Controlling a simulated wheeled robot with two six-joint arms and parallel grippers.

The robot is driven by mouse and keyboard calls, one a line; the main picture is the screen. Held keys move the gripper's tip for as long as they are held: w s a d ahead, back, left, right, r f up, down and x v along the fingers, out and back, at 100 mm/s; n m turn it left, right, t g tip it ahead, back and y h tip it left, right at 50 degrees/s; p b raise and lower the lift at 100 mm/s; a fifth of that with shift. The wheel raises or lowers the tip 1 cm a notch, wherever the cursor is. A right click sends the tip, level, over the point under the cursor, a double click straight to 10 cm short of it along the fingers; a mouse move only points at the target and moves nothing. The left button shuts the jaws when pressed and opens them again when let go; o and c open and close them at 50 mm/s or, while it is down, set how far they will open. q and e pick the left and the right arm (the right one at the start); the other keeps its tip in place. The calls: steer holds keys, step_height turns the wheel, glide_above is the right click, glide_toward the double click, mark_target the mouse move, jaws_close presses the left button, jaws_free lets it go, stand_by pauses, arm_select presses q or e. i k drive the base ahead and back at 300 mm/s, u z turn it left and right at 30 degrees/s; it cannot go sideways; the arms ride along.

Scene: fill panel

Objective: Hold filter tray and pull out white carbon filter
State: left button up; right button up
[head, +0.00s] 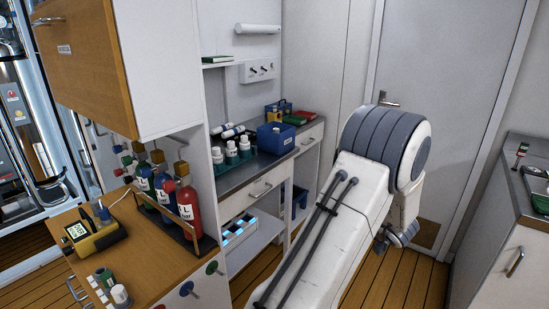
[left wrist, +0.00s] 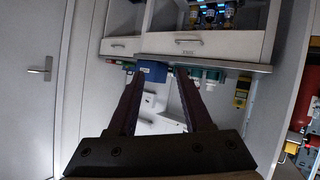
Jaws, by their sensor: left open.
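I cannot pick out the filter tray or the white carbon filter with certainty. A small white cylinder (head: 120,294) stands beside a green one (head: 105,279) on the wooden counter at the lower left of the head view. A pale tray with blue panels (head: 240,232) sits on the low shelf under the drawer. My left gripper (left wrist: 159,72) is open in the left wrist view, with nothing visible between its fingers. That view appears upside down; the blue box (left wrist: 152,70) shows beyond the fingertips.
A rack of bottles (head: 189,212) and a yellow meter (head: 93,234) stand on the wooden counter. The blue box (head: 276,138) and several white-capped bottles (head: 231,152) stand on the dark worktop. My white arm link fills the middle right. A closed door (head: 440,110) stands behind.

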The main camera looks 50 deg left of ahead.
mark_target(245, 145)
steer(key=z, duration=0.1)
steer(key=i, duration=1.7)
steer(key=u, duration=1.25)
steer(key=i, duration=0.65)
steer(key=u, duration=0.65)
